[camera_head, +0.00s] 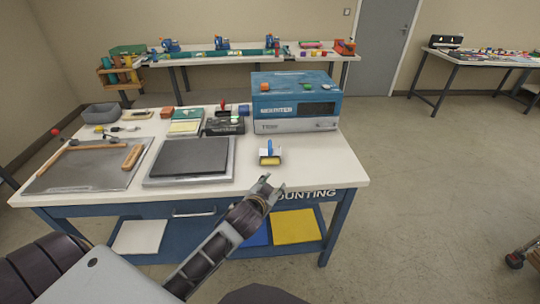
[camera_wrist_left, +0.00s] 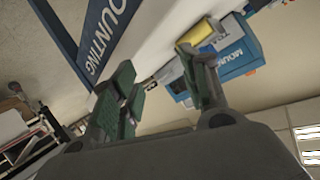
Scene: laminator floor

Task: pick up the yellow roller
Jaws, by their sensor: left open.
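The yellow roller (camera_head: 270,161) stands near the right front of the white-topped table, its yellow roll low and a blue-and-white handle above. In the left wrist view its yellow part (camera_wrist_left: 196,32) shows just beyond one finger, which partly overlaps it. My left gripper (camera_head: 268,187) is open and empty at the table's front edge, nearer to me than the roller and apart from it. Its two green-padded fingers show spread in the left wrist view (camera_wrist_left: 160,95). My right gripper is not in view.
A blue machine (camera_head: 296,102) stands behind the roller. A grey plate with a dark pad (camera_head: 190,158) lies to the left, and a cutting board (camera_head: 85,168) farther left. The white tabletop (camera_head: 318,165) right of the roller is clear.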

